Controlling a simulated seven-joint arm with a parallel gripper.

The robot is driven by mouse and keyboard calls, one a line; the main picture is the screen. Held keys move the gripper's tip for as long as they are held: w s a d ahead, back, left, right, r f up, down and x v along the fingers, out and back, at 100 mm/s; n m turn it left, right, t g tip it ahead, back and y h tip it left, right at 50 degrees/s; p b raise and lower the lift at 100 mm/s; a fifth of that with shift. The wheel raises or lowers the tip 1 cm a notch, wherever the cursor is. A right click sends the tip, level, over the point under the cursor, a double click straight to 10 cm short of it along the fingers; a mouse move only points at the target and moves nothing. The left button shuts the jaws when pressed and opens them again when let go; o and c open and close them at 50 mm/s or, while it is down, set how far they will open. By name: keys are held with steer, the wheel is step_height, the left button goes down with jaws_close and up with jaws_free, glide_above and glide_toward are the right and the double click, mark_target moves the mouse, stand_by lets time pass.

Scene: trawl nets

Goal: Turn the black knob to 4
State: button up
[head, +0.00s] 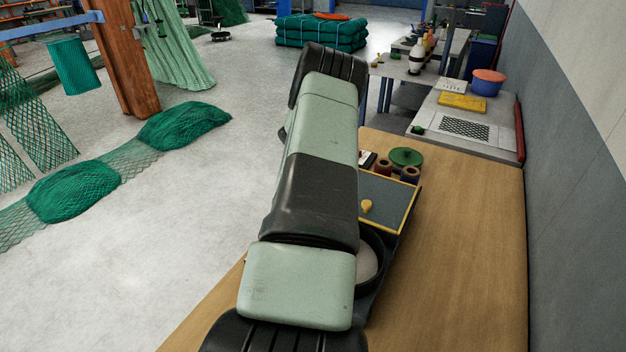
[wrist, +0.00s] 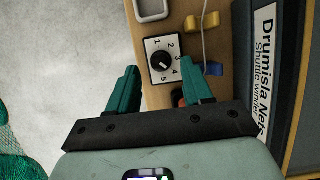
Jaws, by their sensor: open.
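The black knob (wrist: 161,61) shows in the wrist view, at the middle of a white dial plate (wrist: 151,45) printed with the numbers 1 to 5. The numbers run in an arc, with 1 and 2 at the top, 3 and 4 at the right and 5 below. Where the knob points is too small to tell surely. My gripper (wrist: 159,68) is open and empty, its two teal fingers on either side of the dial as seen from the wrist, apart from the knob. In the head view my arm hides the gripper, knob and dial.
A dark panel labelled "Drumisla Nets Shuttle winder" (wrist: 262,80) lies right of the dial. A yellow piece (wrist: 201,22), a blue piece (wrist: 214,69) and a pale cord lie between them. A grey tray (wrist: 153,14) is above the dial. The wooden table (head: 470,250) is clear at right.

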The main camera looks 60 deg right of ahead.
steer(key=v, duration=0.8)
steer(key=shift+a+r, duration=0.15)
steer(key=shift+r, duration=0.1)
